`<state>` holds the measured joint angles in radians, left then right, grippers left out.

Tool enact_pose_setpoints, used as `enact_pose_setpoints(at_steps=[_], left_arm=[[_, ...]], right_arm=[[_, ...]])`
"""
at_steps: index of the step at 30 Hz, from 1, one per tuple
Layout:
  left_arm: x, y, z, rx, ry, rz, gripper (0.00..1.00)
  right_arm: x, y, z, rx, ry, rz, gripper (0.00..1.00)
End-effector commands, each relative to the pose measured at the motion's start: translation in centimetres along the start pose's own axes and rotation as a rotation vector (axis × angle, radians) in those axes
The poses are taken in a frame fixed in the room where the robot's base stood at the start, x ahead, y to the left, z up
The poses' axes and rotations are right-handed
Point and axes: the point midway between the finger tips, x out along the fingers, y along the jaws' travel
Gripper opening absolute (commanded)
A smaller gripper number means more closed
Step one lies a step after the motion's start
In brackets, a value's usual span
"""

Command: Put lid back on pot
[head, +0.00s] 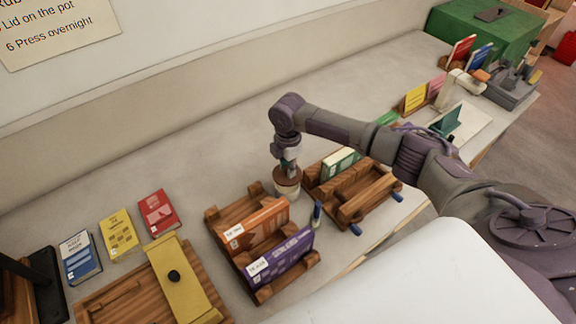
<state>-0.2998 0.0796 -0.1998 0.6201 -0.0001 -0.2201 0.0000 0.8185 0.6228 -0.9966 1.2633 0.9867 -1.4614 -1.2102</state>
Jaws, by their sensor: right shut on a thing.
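A small white pot (287,194) stands on the grey bench between two wooden racks. A round brown lid (287,177) is at the pot's mouth. I cannot tell from this angle whether it rests fully on the rim or is slightly above it. My right gripper (288,165) points straight down over the pot and is shut on the lid from above; its fingertips are small and partly hidden. My left gripper is not in view.
A wooden rack with orange and purple books (262,223) stands close in front of the pot. Another rack (365,190) stands to its right. A wooden press with a yellow bar (185,280) is at the lower left. The bench behind the pot is clear.

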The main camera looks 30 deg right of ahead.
Motion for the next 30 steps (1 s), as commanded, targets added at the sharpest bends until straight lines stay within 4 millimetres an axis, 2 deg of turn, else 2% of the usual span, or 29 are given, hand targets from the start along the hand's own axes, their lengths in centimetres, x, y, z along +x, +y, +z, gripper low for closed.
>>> enact_pose_setpoints(at_steps=[13, 30], left_arm=[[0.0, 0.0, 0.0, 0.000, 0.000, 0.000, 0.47], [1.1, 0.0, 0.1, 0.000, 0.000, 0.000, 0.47]], right_arm=[[0.2, 0.0, 0.0, 0.000, 0.000, 0.000, 0.00], [1.9, 0.0, 0.0, 0.000, 0.000, 0.000, 0.00]])
